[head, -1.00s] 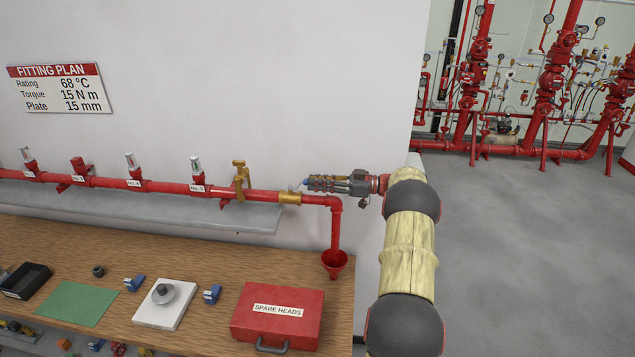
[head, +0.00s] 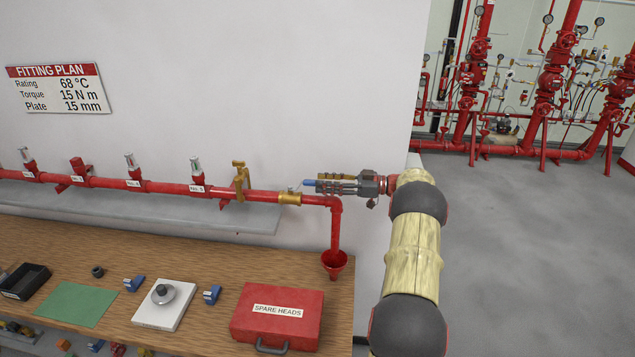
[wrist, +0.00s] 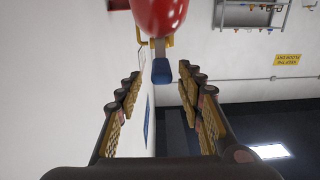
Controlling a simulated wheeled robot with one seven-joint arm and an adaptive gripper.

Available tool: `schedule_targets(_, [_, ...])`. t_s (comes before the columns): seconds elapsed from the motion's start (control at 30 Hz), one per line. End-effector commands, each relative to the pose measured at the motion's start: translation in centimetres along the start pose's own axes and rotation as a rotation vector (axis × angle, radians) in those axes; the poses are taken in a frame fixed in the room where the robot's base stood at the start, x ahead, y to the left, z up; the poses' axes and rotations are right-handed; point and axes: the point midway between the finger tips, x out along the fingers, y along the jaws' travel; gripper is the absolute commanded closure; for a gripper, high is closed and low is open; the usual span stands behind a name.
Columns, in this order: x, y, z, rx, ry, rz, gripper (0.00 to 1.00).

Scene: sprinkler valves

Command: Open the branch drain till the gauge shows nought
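The branch drain is a brass valve (head: 290,198) near the right end of the red pipe. A blue lever handle (head: 309,183) shows beside it, and in the wrist view the blue handle (wrist: 161,70) lies ahead, between the lines of the fingers. My gripper (head: 322,185) is level with the handle, just right of the valve. In the wrist view my gripper (wrist: 158,82) has its fingers apart, with a gap on both sides of the handle. A brass fitting (head: 240,180) stands on the pipe to the left; no gauge face is readable.
Below the pipe's downturned end is a red funnel (head: 335,262). A red spare heads box (head: 277,318) sits on the wooden bench (head: 215,257). A grey shelf (head: 140,208) runs under the pipe, close to the white wall (head: 250,80). Open floor (head: 530,260) lies to the right.

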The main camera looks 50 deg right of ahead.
Motion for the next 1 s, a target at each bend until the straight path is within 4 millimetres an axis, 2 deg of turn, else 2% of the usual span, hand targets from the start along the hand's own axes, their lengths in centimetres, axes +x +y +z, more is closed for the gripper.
schedule_targets(0.2, [-4.7,0.1,0.1,0.000,0.000,0.003,0.62])
schedule_targets(0.43, [-8.1,0.1,0.0,-0.001,0.001,0.002,0.62])
schedule_targets(0.6, [-9.0,0.1,0.0,0.000,0.000,0.001,0.62])
schedule_targets(1.0, [-9.1,0.1,0.0,0.000,0.000,0.000,0.62])
